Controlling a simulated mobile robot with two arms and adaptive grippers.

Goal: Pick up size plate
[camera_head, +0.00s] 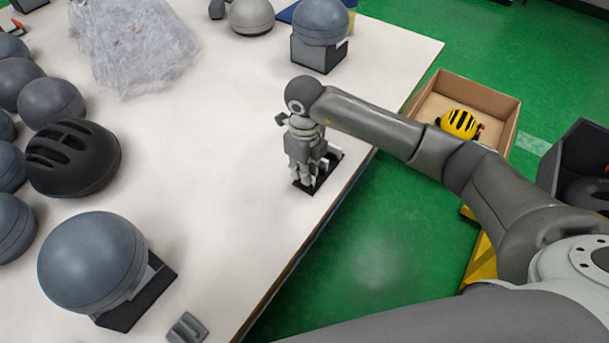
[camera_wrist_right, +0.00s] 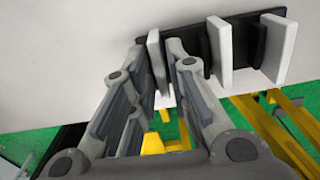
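A black rack (camera_head: 316,178) stands at the table's right edge, holding upright white and dark plates. The wrist view shows the rack (camera_wrist_right: 240,20) with a white plate (camera_wrist_right: 155,62) at its left end and more white plates (camera_wrist_right: 219,52) to the right. My right gripper (camera_head: 306,158) points down at the rack. In the wrist view its fingers (camera_wrist_right: 158,58) lie on either side of the left white plate, close to it. I cannot tell whether they press on it.
Grey domes stand on black stands, one at front left (camera_head: 92,262) and one at the back (camera_head: 320,22). Several helmets and domes crowd the left, including a black helmet (camera_head: 72,158). A cardboard box (camera_head: 500,100) holds a yellow helmet (camera_head: 460,123). The table's middle (camera_head: 205,150) is clear.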

